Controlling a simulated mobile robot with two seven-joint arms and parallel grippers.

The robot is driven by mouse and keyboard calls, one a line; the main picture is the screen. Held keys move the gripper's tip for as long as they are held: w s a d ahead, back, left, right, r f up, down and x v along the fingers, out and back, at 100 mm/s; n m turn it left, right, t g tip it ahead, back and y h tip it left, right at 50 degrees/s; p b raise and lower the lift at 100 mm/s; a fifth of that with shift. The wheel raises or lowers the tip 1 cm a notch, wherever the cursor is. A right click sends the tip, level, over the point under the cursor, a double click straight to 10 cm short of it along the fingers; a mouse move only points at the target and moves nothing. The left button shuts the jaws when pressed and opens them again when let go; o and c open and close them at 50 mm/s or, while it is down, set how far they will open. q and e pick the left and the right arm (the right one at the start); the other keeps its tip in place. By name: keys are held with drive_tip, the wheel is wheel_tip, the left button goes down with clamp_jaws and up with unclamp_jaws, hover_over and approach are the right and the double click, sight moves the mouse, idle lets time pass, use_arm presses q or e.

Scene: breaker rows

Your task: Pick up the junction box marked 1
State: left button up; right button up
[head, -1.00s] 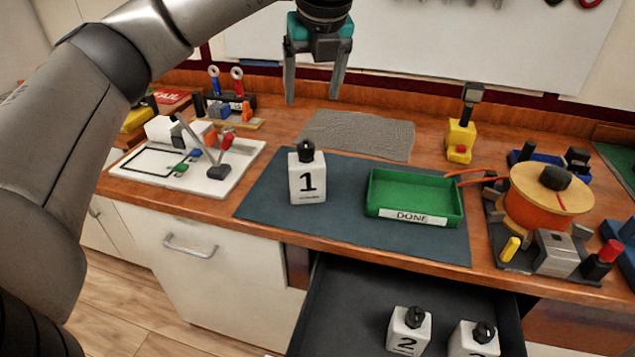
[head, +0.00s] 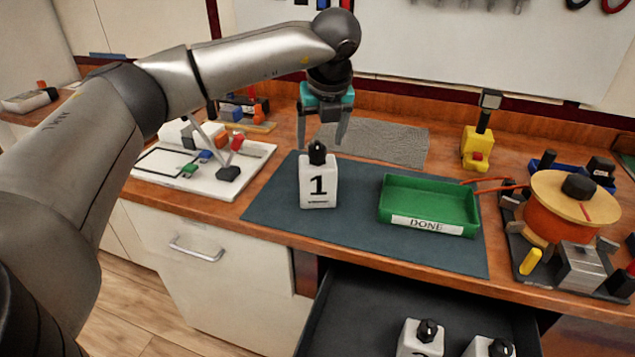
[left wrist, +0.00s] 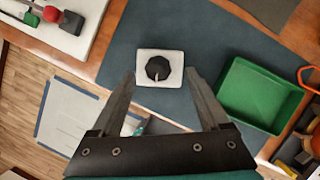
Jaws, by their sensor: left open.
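The junction box marked 1 (head: 318,186) is white with a black knob on top and stands upright on the dark mat (head: 268,205). My left gripper (head: 321,143) points down with its fingers apart, close above and a little behind the box in the head view. In the left wrist view the box (left wrist: 146,75) shows from above, ahead of the open fingertips (left wrist: 160,74) and roughly centred between them. I cannot tell whether any finger touches it. My right gripper is not in view.
A green tray labelled DONE (head: 427,206) stands on the mat to the right. An open drawer (head: 345,305) below holds two more white boxes. A white board with small parts (head: 205,172) lies left, and an orange spool (head: 549,221) stands right.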

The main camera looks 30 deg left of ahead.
sight(317, 145)
use_arm(q)
drive_tip(key=x, duration=0.4)
drive_tip(key=shift+a+r, duration=0.1)
drive_tip(key=shift+a, duration=0.1)
clamp_jaws()
idle(0.4)
drive_tip(key=shift+r, duration=0.1)
idle(0.7)
